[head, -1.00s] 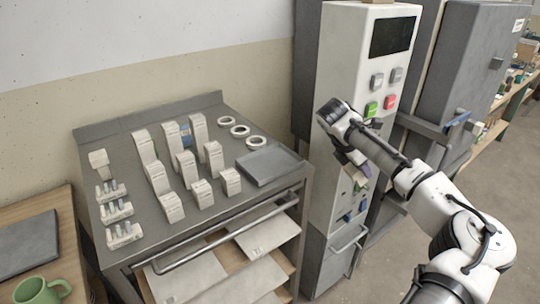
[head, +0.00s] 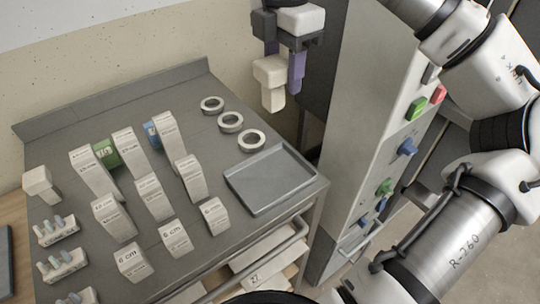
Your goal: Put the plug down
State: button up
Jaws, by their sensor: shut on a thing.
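My gripper (head: 281,68), with purple fingers, hangs pointing down beyond the back right corner of the table, as seen in the head view. It is shut on a cream-white plug (head: 271,90), a stepped block with a narrower lower end. The plug is in the air, against the wall behind it, apart from the table. The grey worktable (head: 105,268) holds rows of white blocks. A similar white stepped block (head: 40,184) stands at the table's left edge. A shallow grey tray (head: 232,187) lies at the table's right side, with nothing visible in it.
Several upright white blocks (head: 177,238), some labelled 6 cm, fill the table's middle. Small racks with pegs (head: 62,264) stand at left. Three grey-white rings (head: 251,140) lie near the back right. A control cabinet (head: 372,135) with coloured knobs stands right of the table.

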aim_at(280, 106)
jog(key=shift+a+r, duration=0.15)
jog(key=shift+r, duration=0.05)
jog(key=shift+s+f, duration=0.1)
jog(key=shift+f, duration=0.2)
notch_tip(280, 106, down, 19)
jog(key=shift+f, duration=0.1)
jog(key=shift+a, duration=0.1)
jog(key=shift+s, duration=0.1)
jog(key=o, duration=1)
notch_tip(280, 106, up, 12)
jog(key=shift+r, duration=0.1)
